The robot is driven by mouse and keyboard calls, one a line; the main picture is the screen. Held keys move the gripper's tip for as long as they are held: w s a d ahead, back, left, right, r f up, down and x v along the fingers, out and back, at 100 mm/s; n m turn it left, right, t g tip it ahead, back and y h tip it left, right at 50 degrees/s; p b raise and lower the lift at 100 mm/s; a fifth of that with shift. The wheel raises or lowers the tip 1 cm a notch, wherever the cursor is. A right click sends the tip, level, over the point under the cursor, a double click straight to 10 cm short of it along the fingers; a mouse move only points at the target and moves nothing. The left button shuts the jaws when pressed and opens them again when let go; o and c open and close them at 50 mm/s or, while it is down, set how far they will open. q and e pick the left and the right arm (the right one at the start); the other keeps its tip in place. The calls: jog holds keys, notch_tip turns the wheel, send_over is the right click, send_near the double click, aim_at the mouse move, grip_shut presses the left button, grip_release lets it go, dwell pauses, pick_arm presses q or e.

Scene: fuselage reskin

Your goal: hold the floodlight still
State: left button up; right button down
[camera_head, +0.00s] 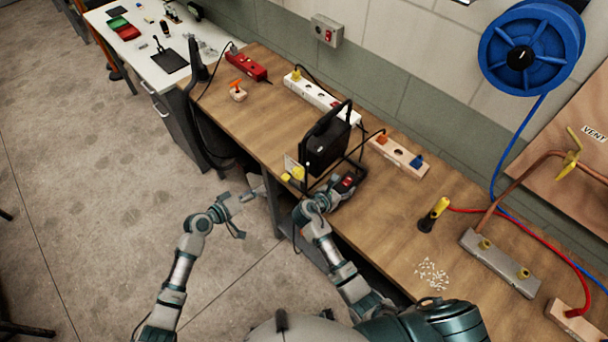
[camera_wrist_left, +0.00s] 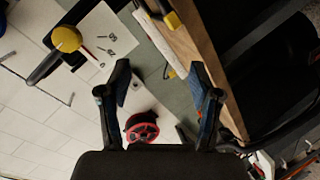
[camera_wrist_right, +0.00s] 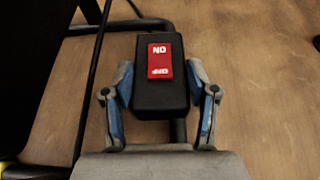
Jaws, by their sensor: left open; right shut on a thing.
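The black floodlight (camera_head: 325,145) stands upright in its tubular frame near the front edge of the wooden bench, with yellow knobs (camera_head: 297,173) low on its left. A black switch box (camera_wrist_right: 160,105) with a red ON/OFF rocker (camera_wrist_right: 160,62) is beside its frame. My right gripper (camera_wrist_right: 162,92) is shut around the box, one finger on each side; in the head view my wrist partly hides the grip. My left gripper (camera_head: 250,195) is open and empty, left of the floodlight and off the bench's front edge. Its spread fingers show in the left wrist view (camera_wrist_left: 160,75).
Power strips (camera_head: 322,95) and a wooden socket block (camera_head: 398,155) lie behind the floodlight. A yellow-handled tool (camera_head: 435,213) and white pellets (camera_head: 432,273) lie to the right. A blue reel (camera_head: 530,45) hangs on the wall.

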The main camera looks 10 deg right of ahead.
aim_at(298, 178)
pick_arm(q)
jog(key=w+a+r+m+t+y, duration=0.1)
jog(key=w+a+m+t+y, duration=0.35)
jog(key=m, duration=0.45)
notch_tip(298, 178, up, 7)
jog(key=s+m+t+h, duration=0.1)
jog(key=m+t, duration=0.3)
jog(key=m, duration=0.7)
jog(key=s+d+m+g+h, duration=0.3)
jog(key=s+d+m, duration=0.25)
jog(key=m, duration=0.95)
jog(key=s+d+m+g+h, duration=0.35)
jog(key=s+d+m, duration=0.2)
jog(key=m, duration=0.85)
jog(key=x, duration=0.7)
jog(key=f+x, duration=0.1)
jog(key=x, duration=0.3)
jog(key=shift+a, duration=0.1)
